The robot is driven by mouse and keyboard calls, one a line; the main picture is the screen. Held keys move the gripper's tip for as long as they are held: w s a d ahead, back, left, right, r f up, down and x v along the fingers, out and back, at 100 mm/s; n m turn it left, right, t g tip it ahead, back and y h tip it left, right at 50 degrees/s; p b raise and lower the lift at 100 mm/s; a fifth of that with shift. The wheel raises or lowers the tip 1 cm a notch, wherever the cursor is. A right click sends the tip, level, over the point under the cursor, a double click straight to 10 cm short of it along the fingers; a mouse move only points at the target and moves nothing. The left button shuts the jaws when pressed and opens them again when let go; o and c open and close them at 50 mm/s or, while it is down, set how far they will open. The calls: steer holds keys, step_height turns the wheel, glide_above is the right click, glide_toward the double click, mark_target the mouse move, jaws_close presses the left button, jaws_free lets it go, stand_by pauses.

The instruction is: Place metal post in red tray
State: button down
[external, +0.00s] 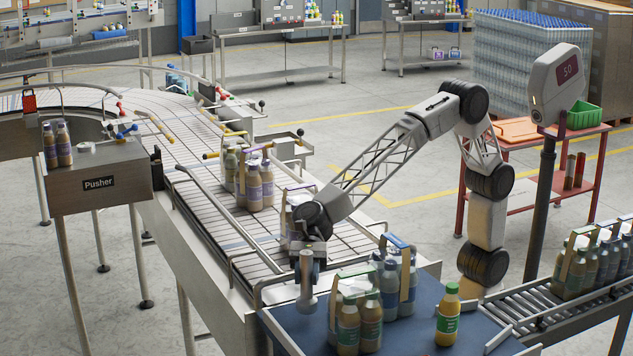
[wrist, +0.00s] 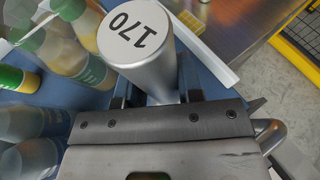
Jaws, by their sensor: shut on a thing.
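The metal post (external: 306,290) is a grey cylinder with a wider head, upright at the left part of the blue table. In the wrist view its silver end (wrist: 135,50) reads "170". My gripper (external: 307,262) is above the blue table's left edge and is shut on the post; the fingers (wrist: 155,98) sit either side of it in the wrist view. I cannot tell whether the post touches the table. An orange-red tray (external: 517,131) lies on top of the red cart at right, far from my gripper.
Bottle packs (external: 358,318) and a single green-capped bottle (external: 447,318) stand on the blue table (external: 415,335) close to the post. The conveyor (external: 205,195) has metal rails. A dark pole with a display (external: 557,85) and green bin (external: 584,115) are near the cart (external: 545,150).

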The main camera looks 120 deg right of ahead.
mark_target(307, 287)
steer(key=shift+f, duration=1.5)
steer(key=shift+f, duration=0.15)
steer(key=c, duration=0.8)
jaws_free()
steer(key=shift+f, duration=0.1)
steer(key=shift+v, duration=3.95)
steer(key=shift+o, duration=0.6)
steer(key=shift+s, duration=0.1)
